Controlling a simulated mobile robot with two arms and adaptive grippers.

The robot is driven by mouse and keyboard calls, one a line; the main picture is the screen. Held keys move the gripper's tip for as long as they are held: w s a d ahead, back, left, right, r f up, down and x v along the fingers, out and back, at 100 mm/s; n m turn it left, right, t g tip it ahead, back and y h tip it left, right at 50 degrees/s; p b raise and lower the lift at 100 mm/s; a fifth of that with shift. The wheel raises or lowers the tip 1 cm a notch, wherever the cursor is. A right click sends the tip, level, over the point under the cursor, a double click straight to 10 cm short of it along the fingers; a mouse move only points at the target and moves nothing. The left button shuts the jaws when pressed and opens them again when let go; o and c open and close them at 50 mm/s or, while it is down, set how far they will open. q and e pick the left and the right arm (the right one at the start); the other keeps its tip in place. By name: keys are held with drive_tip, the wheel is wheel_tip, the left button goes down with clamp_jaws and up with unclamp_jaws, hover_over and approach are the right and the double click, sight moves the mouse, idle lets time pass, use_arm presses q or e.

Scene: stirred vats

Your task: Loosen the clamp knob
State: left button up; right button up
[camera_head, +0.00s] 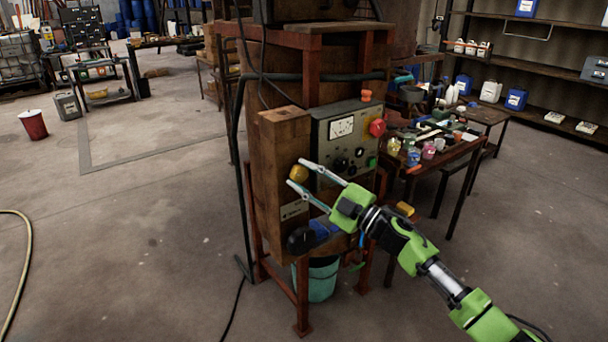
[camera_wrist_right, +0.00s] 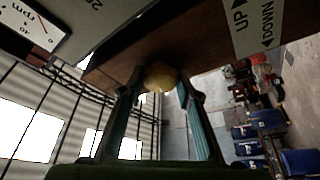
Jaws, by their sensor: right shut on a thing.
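The clamp knob (camera_head: 299,173) is a round yellow knob on the side of a brown wooden post (camera_head: 283,140). In the right wrist view the knob (camera_wrist_right: 159,77) sits between the fingertips, against the brown surface. My right gripper (camera_head: 297,174) reaches in from the right, its two fingers on either side of the knob and shut on it. The knob's stem is hidden. My left gripper is not in view.
A grey control box (camera_head: 343,140) with a gauge and a red button (camera_head: 377,128) is right beside the post. A label reading UP and DOWN (camera_wrist_right: 257,25) is near the knob. A teal bucket (camera_head: 318,280) stands below. The left floor is mostly clear.

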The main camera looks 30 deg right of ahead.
drive_tip(key=n+p, duration=0.1)
drive_tip(key=n, duration=0.1)
drive_tip(key=n+g, duration=0.1)
drive_tip(key=n, duration=0.1)
drive_tip(key=shift+r+g+p, duration=0.2)
drive_tip(key=shift+g+p, duration=0.1)
drive_tip(key=shift+p, duration=0.05)
drive_tip(key=n+g+p, duration=0.1)
drive_tip(key=n, duration=0.2)
drive_tip(key=shift+r+p, duration=0.1)
drive_tip(key=shift+p, duration=0.3)
drive_tip(key=n+g+p, duration=0.1)
drive_tip(key=n+p, duration=0.2)
drive_tip(key=shift+h, duration=0.4)
drive_tip(key=shift+n+p, duration=0.6)
drive_tip(key=shift+p, duration=0.05)
drive_tip(key=shift+n+g, duration=0.3)
drive_tip(key=shift+p, duration=0.3)
drive_tip(key=o, duration=1.1)
